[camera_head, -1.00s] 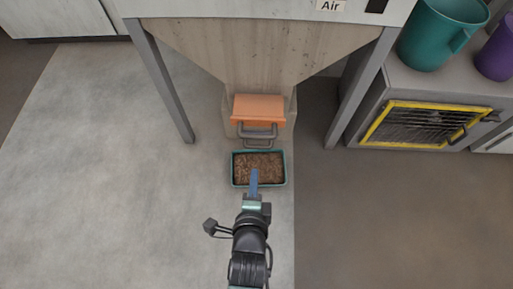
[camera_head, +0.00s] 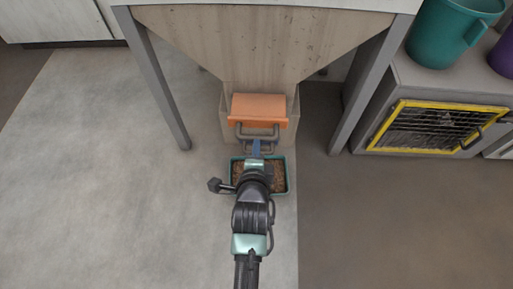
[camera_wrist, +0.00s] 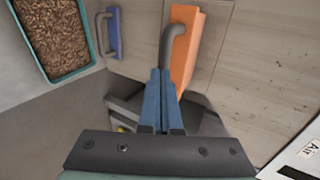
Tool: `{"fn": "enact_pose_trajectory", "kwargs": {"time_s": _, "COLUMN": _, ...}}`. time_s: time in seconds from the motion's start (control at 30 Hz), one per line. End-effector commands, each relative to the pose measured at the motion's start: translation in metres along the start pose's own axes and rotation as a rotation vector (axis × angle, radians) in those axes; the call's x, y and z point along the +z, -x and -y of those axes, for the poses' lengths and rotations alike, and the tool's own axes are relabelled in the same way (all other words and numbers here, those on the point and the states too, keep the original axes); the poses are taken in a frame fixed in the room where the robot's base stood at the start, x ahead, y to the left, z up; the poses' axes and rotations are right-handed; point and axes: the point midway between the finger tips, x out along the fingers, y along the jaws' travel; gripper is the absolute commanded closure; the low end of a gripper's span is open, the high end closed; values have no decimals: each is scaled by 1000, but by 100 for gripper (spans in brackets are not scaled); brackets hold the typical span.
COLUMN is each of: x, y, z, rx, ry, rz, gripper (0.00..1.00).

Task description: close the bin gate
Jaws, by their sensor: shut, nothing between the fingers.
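An orange panel (camera_head: 258,106) with a grey bar handle (camera_head: 256,130) is at the bottom of the wooden bin (camera_head: 262,50). In the wrist view the orange panel (camera_wrist: 184,50) stands out from the wooden front, its handle (camera_wrist: 178,28) curving down toward my fingertips. A smaller blue panel (camera_wrist: 114,36) with its own grey handle is beside it, on the tray side. My gripper (camera_head: 256,147) is shut, with its blue fingers (camera_wrist: 161,75) together and empty. The fingertips are at or very near the orange panel's handle; I cannot tell whether they touch.
A green tray (camera_head: 287,178) of brown pellets is on the floor below the bin, partly hidden by my arm. Grey legs (camera_head: 160,90) flank the bin. A yellow-framed grille (camera_head: 432,105) and a green bucket (camera_head: 440,40) are at the right. Floor at the left is clear.

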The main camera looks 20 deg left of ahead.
Motion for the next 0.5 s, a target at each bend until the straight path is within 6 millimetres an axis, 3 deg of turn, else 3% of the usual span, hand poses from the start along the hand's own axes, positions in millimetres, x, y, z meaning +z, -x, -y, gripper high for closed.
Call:
{"fn": "enact_pose_trajectory", "kwargs": {"time_s": 0.27, "x": 0, "y": -7, "z": 4, "rx": -2, "ry": -1, "rz": -1, "gripper": 100}}
{"fn": "enact_pose_trajectory", "kwargs": {"time_s": 0.5, "x": 0, "y": -46, "z": 23, "rx": -2, "ry": -2, "rz": -1, "gripper": 100}}
